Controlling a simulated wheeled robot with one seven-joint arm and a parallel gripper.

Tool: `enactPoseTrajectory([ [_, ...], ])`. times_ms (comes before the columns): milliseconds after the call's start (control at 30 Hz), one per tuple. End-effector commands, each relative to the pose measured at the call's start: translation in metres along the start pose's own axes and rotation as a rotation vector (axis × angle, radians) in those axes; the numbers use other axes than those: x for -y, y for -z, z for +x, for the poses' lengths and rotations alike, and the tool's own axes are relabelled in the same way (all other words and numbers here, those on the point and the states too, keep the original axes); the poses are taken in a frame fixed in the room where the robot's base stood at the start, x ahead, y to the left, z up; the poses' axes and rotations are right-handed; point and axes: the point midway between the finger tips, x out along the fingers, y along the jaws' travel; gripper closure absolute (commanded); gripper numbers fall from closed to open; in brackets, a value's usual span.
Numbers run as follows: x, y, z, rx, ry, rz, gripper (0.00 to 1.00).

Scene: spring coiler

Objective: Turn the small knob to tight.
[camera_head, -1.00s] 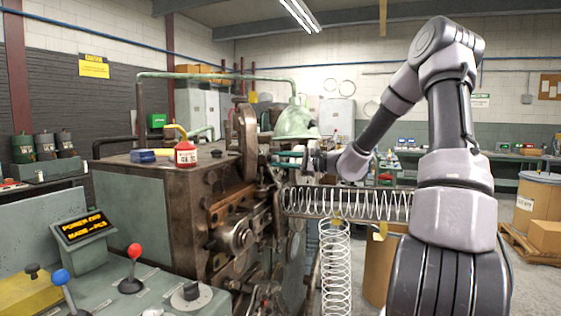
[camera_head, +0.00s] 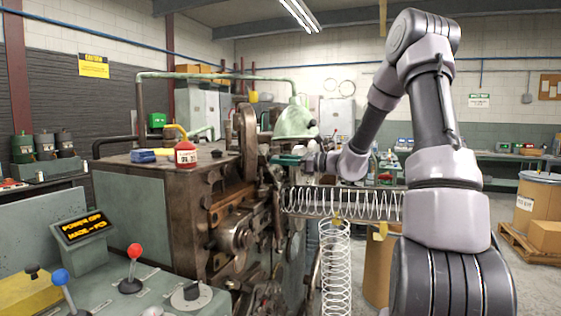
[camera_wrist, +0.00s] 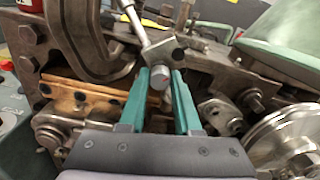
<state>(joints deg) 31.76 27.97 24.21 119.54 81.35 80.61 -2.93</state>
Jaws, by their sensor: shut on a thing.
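The small knob (camera_wrist: 159,83) is a short grey cylinder on the spring coiler in the wrist view, with a small reddish mark on its face. My gripper (camera_wrist: 160,73) has its two teal fingers on either side of it, shut on the knob. A metal rod (camera_wrist: 135,20) rises from a dark block just behind it. In the head view my gripper (camera_head: 286,160) reaches the coiler (camera_head: 180,210) from the right, and the knob cannot be made out there. No tight or loose label is readable.
A long horizontal spring (camera_head: 345,204) runs below my forearm, and another spring (camera_head: 335,265) hangs under it. A large wheel (camera_wrist: 290,140) is right of my gripper. A control panel (camera_head: 135,285) with levers and a dial stands at the front left.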

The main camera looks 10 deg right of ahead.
Motion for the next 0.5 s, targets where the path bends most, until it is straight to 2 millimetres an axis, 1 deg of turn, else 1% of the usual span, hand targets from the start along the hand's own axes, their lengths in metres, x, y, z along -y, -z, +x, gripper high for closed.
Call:
enactPoseTrajectory([
  [500,-0.0005,0.0005,0.0001,-0.002,0.0,0.473,1.0],
])
